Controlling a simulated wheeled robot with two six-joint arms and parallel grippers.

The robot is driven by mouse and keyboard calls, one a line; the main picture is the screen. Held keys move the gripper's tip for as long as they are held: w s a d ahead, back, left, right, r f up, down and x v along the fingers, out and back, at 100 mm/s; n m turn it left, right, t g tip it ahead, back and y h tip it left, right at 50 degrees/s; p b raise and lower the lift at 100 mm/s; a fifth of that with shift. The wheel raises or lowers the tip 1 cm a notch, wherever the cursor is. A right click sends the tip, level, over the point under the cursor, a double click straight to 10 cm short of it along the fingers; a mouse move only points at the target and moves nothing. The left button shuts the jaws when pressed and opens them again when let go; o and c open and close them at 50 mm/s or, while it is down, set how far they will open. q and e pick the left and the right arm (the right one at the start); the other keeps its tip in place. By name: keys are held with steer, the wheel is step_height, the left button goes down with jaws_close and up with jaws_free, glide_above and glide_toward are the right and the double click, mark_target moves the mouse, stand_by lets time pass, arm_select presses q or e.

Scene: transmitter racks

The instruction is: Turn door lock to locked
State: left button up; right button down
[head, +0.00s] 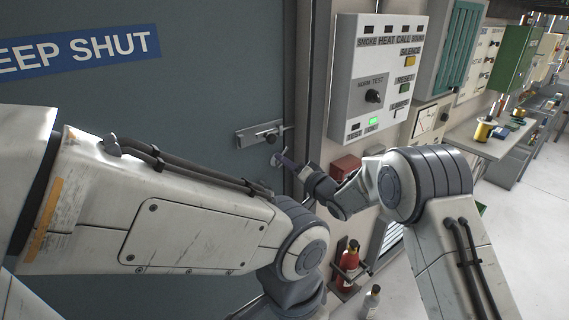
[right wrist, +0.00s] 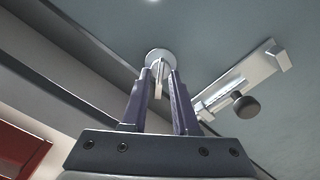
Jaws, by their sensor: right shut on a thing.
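The door lock (right wrist: 158,58) is a round pale metal rosette with a flat thumb-turn (right wrist: 160,80) on the grey-blue door (head: 215,90). In the right wrist view the thumb-turn stands between the two dark fingers of my right gripper (right wrist: 161,88), which is shut on it. In the head view the right gripper (head: 283,163) reaches the door's right edge, just below the slide bolt, and partly hides the lock (head: 275,160). My left arm crosses the lower left, and I cannot make out its gripper.
A slide bolt (head: 258,135) with a dark knob is just above the lock. A white alarm panel (head: 383,75) and a red box (head: 345,165) are on the wall to the right. A red extinguisher (head: 349,265) stands below. Floor is clear at far right.

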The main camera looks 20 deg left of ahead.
steer(key=shift+w+d+f+m+p, duration=0.1)
steer(key=shift+f+m+p, duration=0.1)
steer(key=shift+m, duration=1.65)
steer(key=shift+f+m+p, duration=0.15)
steer(key=shift+m+p, duration=0.05)
steer(key=shift+m, duration=1.65)
steer(key=c, duration=0.7)
jaws_free()
